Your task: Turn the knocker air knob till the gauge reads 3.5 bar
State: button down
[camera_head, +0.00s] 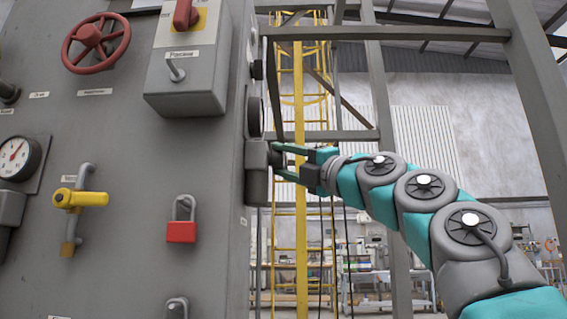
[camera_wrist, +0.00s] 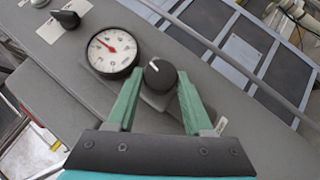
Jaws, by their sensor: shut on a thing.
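The knocker air knob (camera_wrist: 160,74) is a round black knob with a white pointer line, on the grey panel in the wrist view. My gripper (camera_wrist: 160,80) has its two green fingers on either side of it, shut on the knob. The round white gauge (camera_wrist: 113,53) is just left of the knob; its red needle points to the upper left, and its numbers are too small to read surely. In the head view my gripper (camera_head: 281,162) reaches the cabinet's right side face; the knob is not clear there, and the gauge's dial cannot be seen.
The grey cabinet (camera_head: 120,130) fills the left, with a red handwheel (camera_head: 96,37), a yellow-handled valve (camera_head: 80,198) and a red padlock (camera_head: 181,232) on its front. A black selector (camera_wrist: 68,18) sits beyond the gauge. Grey frame posts (camera_head: 385,90) stand behind my arm.

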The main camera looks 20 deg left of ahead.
jog(key=shift+w+d+f+n, duration=0.1)
jog(key=shift+w+f+n, duration=0.05)
jog(key=shift+n, duration=0.25)
jog(key=n+g+y+p, duration=0.1)
jog(key=n+g+y, duration=0.1)
jog(key=n+g, duration=0.1)
jog(key=n+g+y+p, duration=0.1)
jog(key=n+g+y, duration=0.1)
jog(key=n, duration=0.3)
jog(key=n+g+y+p, duration=0.2)
jog(key=n+g, duration=0.1)
jog(key=n, duration=0.1)
jog(key=shift+w+g, duration=0.25)
jog(key=shift+g, duration=0.05)
jog(key=shift+f+n+g, duration=0.1)
jog(key=shift+n+g, duration=0.4)
jog(key=shift+c, duration=1.4)
grip_release()
jog(key=shift+f, duration=0.1)
